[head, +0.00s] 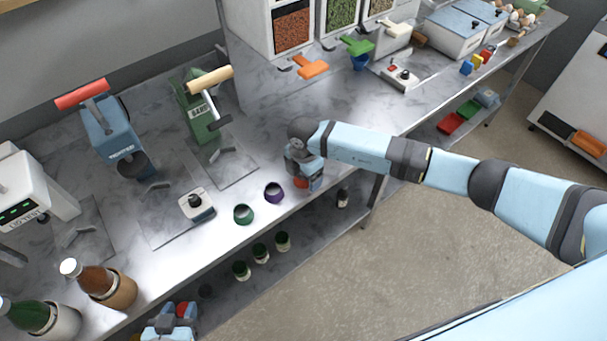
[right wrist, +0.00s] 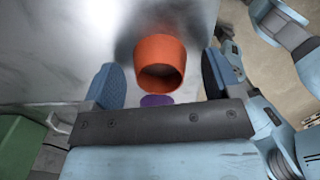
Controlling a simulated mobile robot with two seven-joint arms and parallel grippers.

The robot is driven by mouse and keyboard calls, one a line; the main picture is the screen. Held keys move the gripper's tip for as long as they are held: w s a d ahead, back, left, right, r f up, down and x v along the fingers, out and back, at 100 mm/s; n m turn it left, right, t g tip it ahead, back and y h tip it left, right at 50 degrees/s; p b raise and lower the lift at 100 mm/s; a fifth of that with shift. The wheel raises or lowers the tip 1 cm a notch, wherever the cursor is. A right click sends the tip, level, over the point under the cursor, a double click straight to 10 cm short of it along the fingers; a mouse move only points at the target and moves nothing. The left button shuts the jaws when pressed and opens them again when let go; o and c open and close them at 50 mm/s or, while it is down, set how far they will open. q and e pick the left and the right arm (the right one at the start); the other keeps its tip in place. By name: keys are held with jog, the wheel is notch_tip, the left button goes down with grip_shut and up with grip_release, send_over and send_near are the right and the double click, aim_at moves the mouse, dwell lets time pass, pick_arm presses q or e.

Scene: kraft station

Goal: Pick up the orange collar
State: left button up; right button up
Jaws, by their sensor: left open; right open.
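The orange collar (right wrist: 160,52) stands on the steel counter, between the two blue fingers of my right gripper (right wrist: 160,66) in the right wrist view. The fingers are open, with a gap on each side of the collar. In the head view, my right gripper (head: 305,177) is low over the counter's front edge, and only a small part of the orange collar (head: 301,183) shows beneath it. My left gripper (head: 172,322) is at the bottom left of the head view, open and away from the collar.
A purple collar (head: 274,192) and a green collar (head: 243,214) stand left of the orange one. A small white device (head: 197,204) and a green press (head: 197,110) are further left. Several dark jars (head: 261,252) stand on the lower shelf.

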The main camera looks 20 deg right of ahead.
jog(key=shift+f, duration=0.15)
jog(key=shift+c, duration=0.2)
jog(key=c, duration=0.9)
jog(key=shift+c, duration=0.2)
